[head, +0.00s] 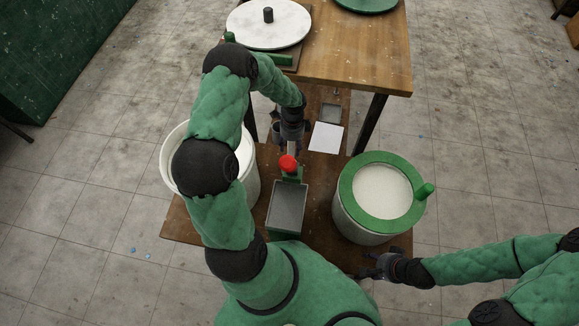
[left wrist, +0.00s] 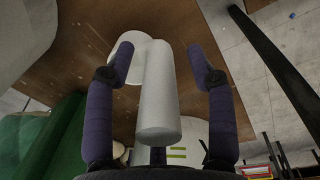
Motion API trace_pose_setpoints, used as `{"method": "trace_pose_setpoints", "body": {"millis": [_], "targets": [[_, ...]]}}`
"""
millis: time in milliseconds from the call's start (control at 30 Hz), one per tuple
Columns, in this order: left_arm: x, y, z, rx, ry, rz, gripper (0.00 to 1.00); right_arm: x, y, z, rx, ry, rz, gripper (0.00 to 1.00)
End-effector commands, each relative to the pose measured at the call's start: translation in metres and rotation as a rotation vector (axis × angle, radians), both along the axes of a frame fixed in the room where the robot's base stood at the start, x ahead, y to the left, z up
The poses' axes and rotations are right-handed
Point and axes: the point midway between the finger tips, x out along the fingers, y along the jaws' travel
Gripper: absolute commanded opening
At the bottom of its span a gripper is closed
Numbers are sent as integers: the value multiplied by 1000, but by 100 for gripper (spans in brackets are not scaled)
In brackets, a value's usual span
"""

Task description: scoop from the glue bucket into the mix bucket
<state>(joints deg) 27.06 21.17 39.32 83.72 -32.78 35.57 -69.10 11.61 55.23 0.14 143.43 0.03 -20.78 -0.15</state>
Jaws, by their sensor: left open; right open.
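A white bucket (head: 171,158) with pale contents stands at the left, partly hidden by my left arm. A second bucket (head: 351,222) with a green rim and white contents stands at the right; no label tells which is glue or mix. My left gripper (head: 287,139) is open between and beyond the buckets, pointing down. In the left wrist view its fingers (left wrist: 160,56) stand either side of a pale grey cylinder (left wrist: 158,100), apart from it; I cannot tell whether it is a scoop handle. My right gripper (head: 374,267) is open and empty below the right bucket, by the board's edge.
A dark grey open-topped box (head: 287,207) with a red knob (head: 288,164) behind it stands between the buckets. A white sheet (head: 326,137) lies on the wooden board beyond. A higher wooden table (head: 365,50) carries a white round disc (head: 262,28). Floor at the right is clear.

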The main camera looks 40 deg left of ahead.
Motion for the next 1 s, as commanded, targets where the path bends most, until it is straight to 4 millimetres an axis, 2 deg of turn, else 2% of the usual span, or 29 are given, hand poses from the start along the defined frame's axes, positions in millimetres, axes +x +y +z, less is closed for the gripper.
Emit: {"method": "trace_pose_setpoints", "body": {"millis": [33,233,667,867,1000], "targets": [[0,0,1,0,0,0,55,0,0,1,0,0,0,53],[0,0,1,0,0,0,0,0,0,1,0,0,0,53],[0,0,4,0,0,0,0,0,0,3,0,0,0,53],[1,0,20,1,-2,0,0,0,0,13,0,0,0,53],[3,-4,42,0,-2,-3,0,0,0,25,0,0,0,53]]}}
